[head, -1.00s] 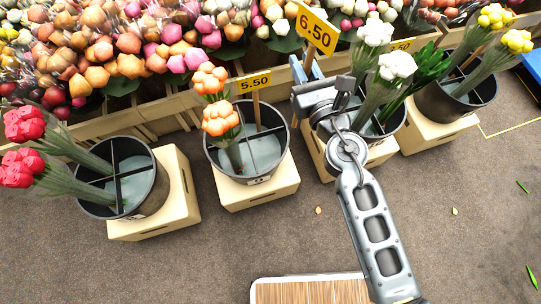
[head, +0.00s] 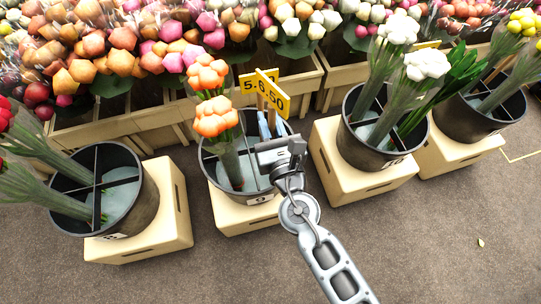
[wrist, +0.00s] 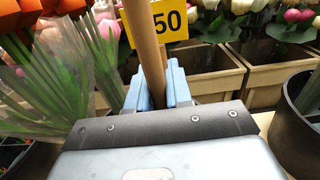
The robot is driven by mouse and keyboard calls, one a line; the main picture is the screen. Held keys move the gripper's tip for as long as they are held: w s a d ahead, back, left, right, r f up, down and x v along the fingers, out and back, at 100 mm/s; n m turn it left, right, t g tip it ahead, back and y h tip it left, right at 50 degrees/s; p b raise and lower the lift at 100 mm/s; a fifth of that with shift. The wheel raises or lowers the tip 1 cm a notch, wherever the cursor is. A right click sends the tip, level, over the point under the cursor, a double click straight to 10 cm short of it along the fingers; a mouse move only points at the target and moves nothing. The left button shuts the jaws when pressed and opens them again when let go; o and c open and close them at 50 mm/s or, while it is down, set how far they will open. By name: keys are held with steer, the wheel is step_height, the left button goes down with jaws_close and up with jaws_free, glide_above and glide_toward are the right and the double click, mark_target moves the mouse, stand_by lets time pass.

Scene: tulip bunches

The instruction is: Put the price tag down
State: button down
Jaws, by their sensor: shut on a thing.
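The 6.50 price tag (head: 271,95) is a yellow sign on a wooden stick, upright and slightly tilted. My gripper (head: 266,122) is shut on its stick, which shows between the blue fingers in the wrist view (wrist: 143,50). It is over the bucket with orange tulips (head: 205,158), at that bucket's right side. A second yellow tag reading 5.50 (head: 248,84) stands just behind and is partly covered by the 6.50 tag. The lower end of the held stick is hidden by my gripper.
Orange tulips (head: 213,118) stand left of my gripper. The bucket with white tulips (head: 372,150) is to the right and the bucket with red tulips (head: 143,200) to the left, each on a cream crate. Wooden boxes of tulip bunches line the back.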

step_height(320, 180, down, 7)
steer(key=b, duration=0.5)
steer(key=shift+f, duration=0.1)
steer(key=shift+f, duration=0.15)
steer(key=c, duration=1)
jaws_free()
steer(key=shift+c, duration=0.2)
steer(key=v, duration=1.2)
steer(key=shift+r+p, duration=0.2)
steer(key=shift+p, duration=0.2)
steer(key=shift+d, duration=0.15)
